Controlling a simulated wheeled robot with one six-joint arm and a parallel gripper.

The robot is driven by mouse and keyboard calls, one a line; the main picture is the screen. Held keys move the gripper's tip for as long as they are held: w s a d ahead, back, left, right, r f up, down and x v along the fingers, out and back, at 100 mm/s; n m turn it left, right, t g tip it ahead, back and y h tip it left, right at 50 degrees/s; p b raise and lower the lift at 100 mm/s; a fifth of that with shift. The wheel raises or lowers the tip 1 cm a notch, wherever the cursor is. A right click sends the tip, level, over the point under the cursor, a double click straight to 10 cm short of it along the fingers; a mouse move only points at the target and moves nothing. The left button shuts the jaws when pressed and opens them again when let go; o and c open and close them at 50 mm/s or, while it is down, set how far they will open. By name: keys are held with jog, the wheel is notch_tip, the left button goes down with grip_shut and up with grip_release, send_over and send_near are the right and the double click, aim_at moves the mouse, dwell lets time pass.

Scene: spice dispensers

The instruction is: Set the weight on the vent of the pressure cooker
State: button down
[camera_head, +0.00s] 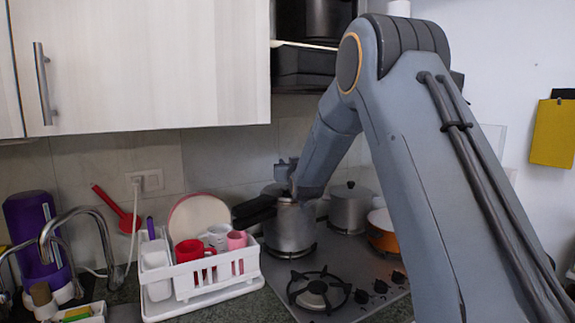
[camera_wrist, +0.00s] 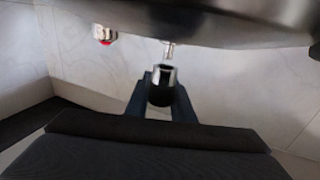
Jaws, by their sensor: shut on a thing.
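The pressure cooker (camera_head: 290,228) is a silver pot on the back-left part of the stove, with long black handles (camera_head: 258,210) pointing left. In the wrist view, its dark lid (camera_wrist: 220,25) fills the top. A small metal vent pin (camera_wrist: 168,49) sticks out from the lid. My gripper (camera_wrist: 161,78) is shut on the weight (camera_wrist: 161,92), a small dark cylinder with a shiny metal end. The weight's metal end faces the vent pin, almost in line with it, with a small gap. In the head view, my gripper (camera_head: 287,172) is just above the cooker; the weight is too small to make out there.
A small metal fitting with a red part (camera_wrist: 104,36) is on the lid, left of the vent. A lidded pot (camera_head: 350,207) and an orange pan (camera_head: 382,236) stand to the right. A white dish rack (camera_head: 205,285) with mugs is at left. The front burner (camera_head: 318,290) is empty.

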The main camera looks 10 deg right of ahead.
jog(key=shift+f+b, duration=1)
jog(key=shift+f, duration=0.35)
jog(key=c, duration=1.5)
grip_release()
jog(key=shift+o, duration=0.2)
